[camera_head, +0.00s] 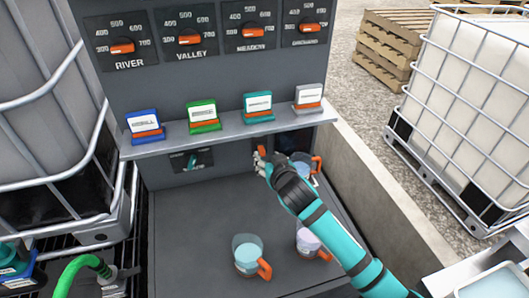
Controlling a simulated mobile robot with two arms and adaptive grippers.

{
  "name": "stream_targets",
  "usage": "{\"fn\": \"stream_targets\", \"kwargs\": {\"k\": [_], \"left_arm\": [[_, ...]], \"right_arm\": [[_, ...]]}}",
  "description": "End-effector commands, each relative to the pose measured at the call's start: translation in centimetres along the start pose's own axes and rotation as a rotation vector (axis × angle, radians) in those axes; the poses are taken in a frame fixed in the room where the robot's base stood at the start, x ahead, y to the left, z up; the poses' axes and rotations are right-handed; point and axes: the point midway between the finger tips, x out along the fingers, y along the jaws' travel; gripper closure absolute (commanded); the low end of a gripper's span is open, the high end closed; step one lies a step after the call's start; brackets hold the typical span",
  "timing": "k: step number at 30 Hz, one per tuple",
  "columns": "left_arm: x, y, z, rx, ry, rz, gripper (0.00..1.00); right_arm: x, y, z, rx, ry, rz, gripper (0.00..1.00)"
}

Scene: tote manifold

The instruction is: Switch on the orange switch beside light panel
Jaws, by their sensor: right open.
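My right arm comes in from the lower right. Its gripper (261,162) is open at the back of the grey cabinet, just under the shelf, beside a dark recess (293,142). A small dark panel (203,157) with a teal lever-like mark is under the shelf, left of the gripper. I cannot tell which part is the light panel. My left gripper is not in view.
Clear jugs with orange handles stand on the grey surface: one in front (247,252), others close to my right arm. The shelf (225,136) holds several coloured cards. Orange dial knobs (122,47) line the upper panel. Caged tanks (470,100) stand at both sides.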

Motion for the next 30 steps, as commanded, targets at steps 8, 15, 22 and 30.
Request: {"fn": "stream_targets", "kwargs": {"k": [8,15,22,30], "left_arm": [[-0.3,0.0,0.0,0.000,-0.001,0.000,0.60],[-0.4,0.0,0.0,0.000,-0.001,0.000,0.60],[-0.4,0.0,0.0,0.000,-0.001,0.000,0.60],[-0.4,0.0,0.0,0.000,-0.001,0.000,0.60]], "right_arm": [[3.9,0.0,0.0,-0.001,-0.001,0.000,0.58],[4.7,0.0,0.0,-0.001,0.001,0.000,0.58],[4.7,0.0,0.0,-0.001,0.000,0.000,0.63],[4.6,0.0,0.0,-0.001,0.000,0.000,0.98]]}}
